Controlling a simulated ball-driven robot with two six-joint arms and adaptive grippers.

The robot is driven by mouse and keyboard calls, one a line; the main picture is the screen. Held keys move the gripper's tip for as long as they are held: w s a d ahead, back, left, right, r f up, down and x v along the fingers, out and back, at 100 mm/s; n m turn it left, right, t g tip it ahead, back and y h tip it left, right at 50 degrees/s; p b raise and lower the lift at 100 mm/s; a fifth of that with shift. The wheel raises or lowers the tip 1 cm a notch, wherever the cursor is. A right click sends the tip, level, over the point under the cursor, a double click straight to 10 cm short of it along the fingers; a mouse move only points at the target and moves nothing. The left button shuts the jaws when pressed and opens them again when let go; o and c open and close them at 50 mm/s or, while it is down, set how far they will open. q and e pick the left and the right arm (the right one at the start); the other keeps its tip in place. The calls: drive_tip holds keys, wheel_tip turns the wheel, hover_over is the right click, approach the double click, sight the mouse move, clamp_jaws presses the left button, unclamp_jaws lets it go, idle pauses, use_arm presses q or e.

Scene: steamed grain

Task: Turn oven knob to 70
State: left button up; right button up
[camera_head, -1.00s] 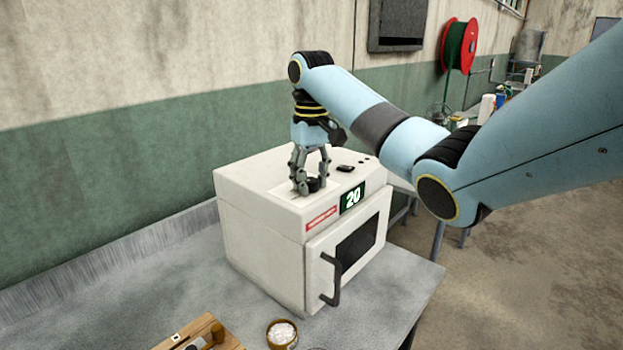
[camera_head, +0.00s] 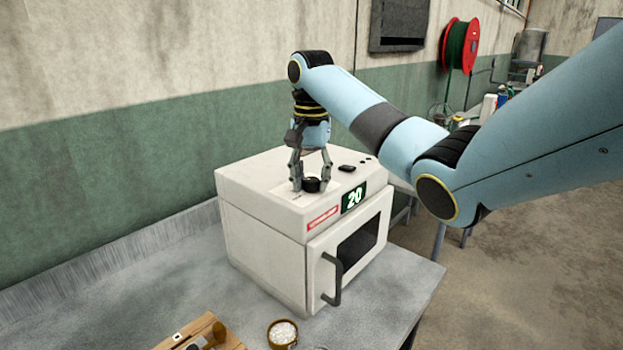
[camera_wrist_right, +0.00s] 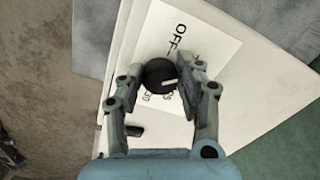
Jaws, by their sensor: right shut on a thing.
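The white oven (camera_head: 262,235) stands on the grey bench, its door shut and its green display (camera_head: 353,198) reading 20. The black round knob (camera_head: 311,185) is on the oven's top; in the right wrist view the knob (camera_wrist_right: 160,76) has a pale pointer mark and sits on a white dial plate (camera_wrist_right: 205,38) with OFF printed on it. My right gripper (camera_head: 311,184) points down from above, its fingers on either side of the knob and shut on it. It also shows in the right wrist view (camera_wrist_right: 160,88). My left gripper is not in view.
A small bowl of white grain (camera_head: 282,333) and a wooden box (camera_head: 205,333) stand at the bench's front edge. A small black switch (camera_head: 346,169) is on the oven top, right of the knob. The bench left of the oven is clear.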

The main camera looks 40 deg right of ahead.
drive_tip(key=shift+m, duration=0.9)
drive_tip(key=o, duration=1.1)
drive_tip(key=shift+o, duration=0.2)
